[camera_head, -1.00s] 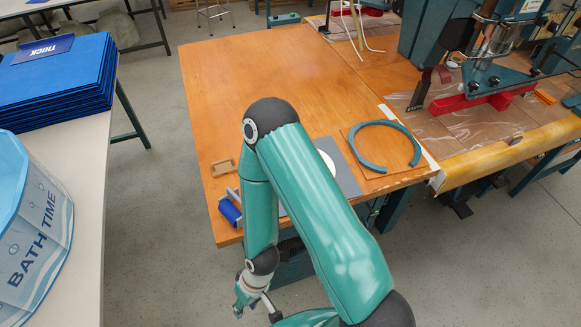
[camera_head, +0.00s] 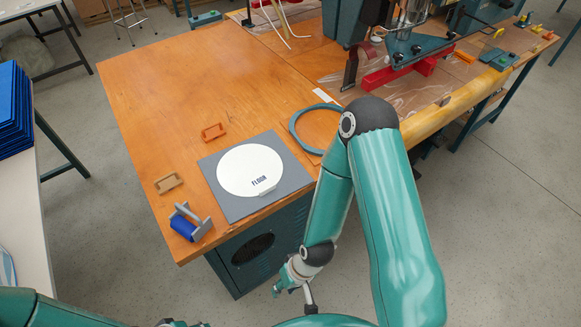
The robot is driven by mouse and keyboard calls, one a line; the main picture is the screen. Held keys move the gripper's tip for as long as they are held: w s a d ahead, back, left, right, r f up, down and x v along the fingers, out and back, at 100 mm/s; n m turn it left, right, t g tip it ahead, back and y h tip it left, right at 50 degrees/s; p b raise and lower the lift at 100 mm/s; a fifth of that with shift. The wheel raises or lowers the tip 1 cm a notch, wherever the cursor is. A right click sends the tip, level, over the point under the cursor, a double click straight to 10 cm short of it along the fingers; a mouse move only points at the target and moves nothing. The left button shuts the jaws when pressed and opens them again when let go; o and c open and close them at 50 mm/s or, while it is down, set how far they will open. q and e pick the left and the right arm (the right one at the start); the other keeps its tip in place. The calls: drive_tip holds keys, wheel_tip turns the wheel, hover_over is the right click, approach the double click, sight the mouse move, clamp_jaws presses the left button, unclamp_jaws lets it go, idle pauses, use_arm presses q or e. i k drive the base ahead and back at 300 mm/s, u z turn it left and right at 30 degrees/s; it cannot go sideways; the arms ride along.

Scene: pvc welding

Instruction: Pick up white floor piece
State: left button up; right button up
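The white floor piece (camera_head: 246,166) is a flat white disc with the word FLOOR and a small tab at its front edge. It lies on a grey square mat (camera_head: 231,205) near the front of the orange wooden table, fully in sight. My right gripper (camera_head: 281,285) hangs low in front of the table, below the mat in the picture and apart from the disc. It is small and partly merged with my wrist, so its opening cannot be made out. My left arm shows at the bottom left edge; its gripper is out of view.
A blue roller (camera_head: 184,228) and a tan block (camera_head: 168,183) lie left of the mat. An orange block (camera_head: 213,132) lies behind it. A teal ring (camera_head: 297,142) lies right of it, partly behind my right arm. The table's back left is clear.

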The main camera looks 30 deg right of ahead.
sight(252, 169)
drive_tip(key=z, duration=0.45)
drive_tip(key=k, duration=0.9)
drive_tip(key=z, duration=0.1)
drive_tip(key=i, duration=0.9)
drive_tip(key=u, duration=0.1)
